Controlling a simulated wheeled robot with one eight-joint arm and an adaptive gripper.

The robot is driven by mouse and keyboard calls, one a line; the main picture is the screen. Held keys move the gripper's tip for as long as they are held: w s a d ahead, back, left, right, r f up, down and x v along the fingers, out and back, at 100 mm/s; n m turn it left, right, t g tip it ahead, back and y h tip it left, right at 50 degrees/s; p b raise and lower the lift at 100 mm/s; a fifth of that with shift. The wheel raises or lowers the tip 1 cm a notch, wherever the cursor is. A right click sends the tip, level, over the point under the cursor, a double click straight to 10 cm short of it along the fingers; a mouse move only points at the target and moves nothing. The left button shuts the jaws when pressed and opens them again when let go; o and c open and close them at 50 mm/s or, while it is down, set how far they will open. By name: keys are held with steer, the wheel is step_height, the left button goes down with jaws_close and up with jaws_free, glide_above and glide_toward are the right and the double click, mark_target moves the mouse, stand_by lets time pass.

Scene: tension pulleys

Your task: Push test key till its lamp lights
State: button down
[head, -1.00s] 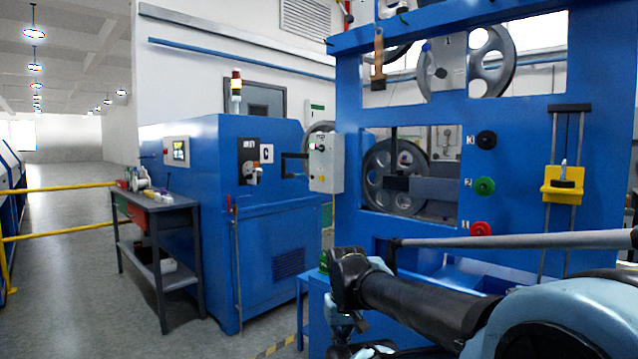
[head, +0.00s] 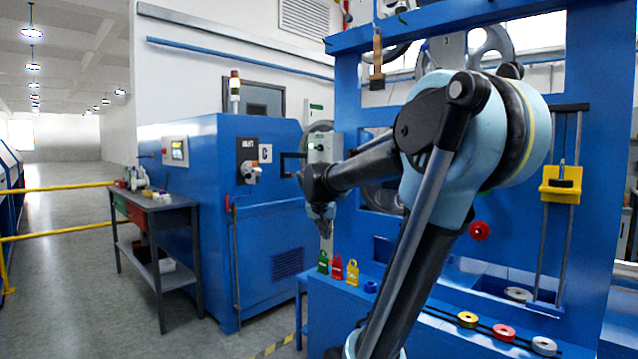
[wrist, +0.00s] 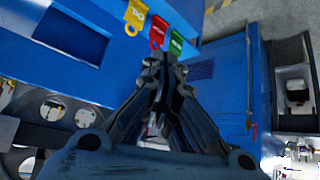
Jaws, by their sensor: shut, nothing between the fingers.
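A grey control box (head: 321,148) with small buttons hangs on an arm between the blue cabinet and the blue pulley frame. My forearm hides its right and lower part. I cannot tell which button is the test key, and no lamp can be told as lit or unlit. My gripper (head: 325,230) points down, just below the box in the head view, above the coloured tags. In the wrist view my gripper (wrist: 163,55) has its fingertips together, with nothing held. The control box cannot be made out in the wrist view.
Green (head: 323,262), red (head: 337,267) and yellow (head: 352,272) tags stand on the blue bench (head: 330,310) below my gripper. The blue cabinet (head: 265,200) is to the left, beside a side table (head: 155,203). The pulley frame (head: 600,130) stands behind my arm.

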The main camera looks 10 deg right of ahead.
steer(key=w+a+r+t, duration=0.1)
steer(key=w+r, duration=0.3)
steer(key=w, duration=0.4)
steer(key=w+a+r+m+t, duration=0.1)
steer(key=w+a+r+t, duration=0.1)
steer(key=w, duration=0.6)
steer(key=w+a+r+t, duration=0.1)
steer(key=w+a+r, duration=0.3)
steer(key=w+r, duration=0.2)
steer(key=shift+w+r+m+t, duration=0.3)
steer(key=shift+w+r+m, duration=0.1)
steer(key=shift+w, duration=0.5)
steer(key=shift+d, duration=0.1)
steer(key=w+d, duration=0.5)
steer(key=d, duration=0.2)
steer(key=shift+w+d, duration=0.1)
steer(key=shift+w+d, duration=0.1)
steer(key=shift+d, duration=0.15)
